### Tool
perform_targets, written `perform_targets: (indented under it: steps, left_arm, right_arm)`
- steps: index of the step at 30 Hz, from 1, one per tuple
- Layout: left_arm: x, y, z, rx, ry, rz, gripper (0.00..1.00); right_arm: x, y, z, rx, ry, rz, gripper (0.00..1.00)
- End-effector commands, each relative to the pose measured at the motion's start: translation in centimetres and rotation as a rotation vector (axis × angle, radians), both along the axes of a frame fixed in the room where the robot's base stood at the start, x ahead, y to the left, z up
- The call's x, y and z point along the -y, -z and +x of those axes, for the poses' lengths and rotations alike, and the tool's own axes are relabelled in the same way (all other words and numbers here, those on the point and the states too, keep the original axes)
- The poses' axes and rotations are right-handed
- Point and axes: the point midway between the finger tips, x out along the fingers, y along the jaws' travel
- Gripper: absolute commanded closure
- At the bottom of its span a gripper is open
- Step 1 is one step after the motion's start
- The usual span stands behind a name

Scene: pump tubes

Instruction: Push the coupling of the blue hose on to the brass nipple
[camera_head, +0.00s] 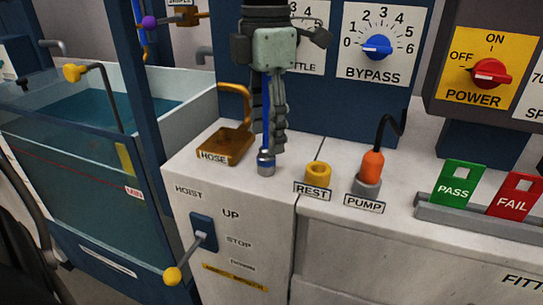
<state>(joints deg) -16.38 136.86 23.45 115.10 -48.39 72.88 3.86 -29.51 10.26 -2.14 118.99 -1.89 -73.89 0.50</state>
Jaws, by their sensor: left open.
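The blue hose (266,100) runs down to its silver coupling (266,168) with a blue band, which is low over or on the white counter. I cannot tell whether it touches. My left gripper (268,142) points straight down with its fingers open around the hose, just above the coupling. A brass block (221,146) labelled HOSE, with a curved brass pipe (240,92), is left of the coupling. A yellow brass ring (319,174) labelled REST is to the right. I cannot tell which brass part is the nipple. My right gripper is out of view.
An orange plug (372,164) with a black cable sits in a grey socket labelled PUMP. Green PASS (457,183) and red FAIL (514,194) tags stand in a rack at right. A water tank (125,115) is at left. A hoist lever (187,258) projects from the counter's front.

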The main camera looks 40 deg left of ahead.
Motion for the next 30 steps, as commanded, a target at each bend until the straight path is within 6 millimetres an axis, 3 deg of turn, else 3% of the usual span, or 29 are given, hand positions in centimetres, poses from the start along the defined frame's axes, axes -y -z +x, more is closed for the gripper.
perform_targets:
  steps: [10,20,30]
  left_arm:
    - [-0.2,4.8,-0.2,-0.003,0.0,-0.001,0.49]
    - [-0.2,5.5,-0.1,0.0,-0.001,-0.001,0.5]
    - [-0.2,5.5,-0.1,0.0,0.0,-0.001,0.93]
  right_arm:
    - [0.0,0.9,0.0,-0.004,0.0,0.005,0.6]
    - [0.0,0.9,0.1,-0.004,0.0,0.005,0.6]
    - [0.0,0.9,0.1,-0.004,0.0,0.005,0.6]
